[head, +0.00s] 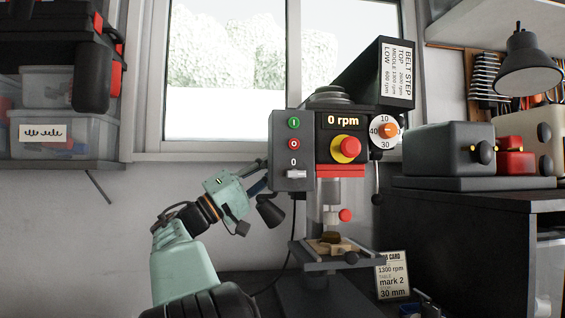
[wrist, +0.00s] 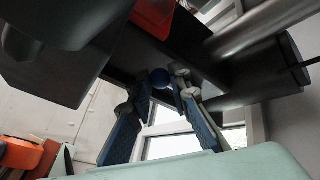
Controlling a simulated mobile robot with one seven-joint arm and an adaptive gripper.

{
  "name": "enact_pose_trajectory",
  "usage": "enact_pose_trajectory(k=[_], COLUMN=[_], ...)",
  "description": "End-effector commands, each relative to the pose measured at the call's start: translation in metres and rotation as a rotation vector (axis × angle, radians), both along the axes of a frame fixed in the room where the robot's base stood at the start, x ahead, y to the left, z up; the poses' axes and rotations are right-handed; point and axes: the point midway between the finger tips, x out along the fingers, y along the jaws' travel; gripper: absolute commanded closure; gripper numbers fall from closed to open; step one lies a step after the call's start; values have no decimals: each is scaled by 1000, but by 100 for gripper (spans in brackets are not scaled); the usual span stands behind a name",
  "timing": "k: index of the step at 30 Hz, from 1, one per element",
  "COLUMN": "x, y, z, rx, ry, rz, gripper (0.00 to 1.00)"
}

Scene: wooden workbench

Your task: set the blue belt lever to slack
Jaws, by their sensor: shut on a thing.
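The blue ball knob of the belt lever (wrist: 160,77) shows in the wrist view under the dark underside of the drill press. My gripper (wrist: 165,86) has its two blue-padded fingers on either side of the knob and is shut on it. The fingers partly cover the lever, and its shaft is hard to make out. In the head view my gripper (head: 262,175) reaches to the left side of the drill press (head: 292,150), behind its control box. The blue lever is hidden there. I cannot tell which setting the lever is at.
The press display (head: 344,121) reads 0 rpm. A red stop button (head: 347,148) and speed dial (head: 386,130) are on its front. A wood piece lies on the press table (head: 335,255). A job card (head: 392,275) stands at right. The wall left of my arm is clear.

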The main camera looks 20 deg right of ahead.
Motion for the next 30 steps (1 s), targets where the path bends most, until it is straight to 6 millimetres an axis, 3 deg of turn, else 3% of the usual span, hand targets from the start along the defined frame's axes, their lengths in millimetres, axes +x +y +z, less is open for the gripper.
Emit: enact_pose_trajectory(k=[1, 6, 17, 30], x=[2, 1, 1, 5], y=[3, 2, 7, 80], z=[-8, -6, -7, -53], rx=[10, 8, 5, 4], ry=[5, 5, 4, 6], rz=[-2, -2, -1, 0], gripper=[80, 64, 64, 64])
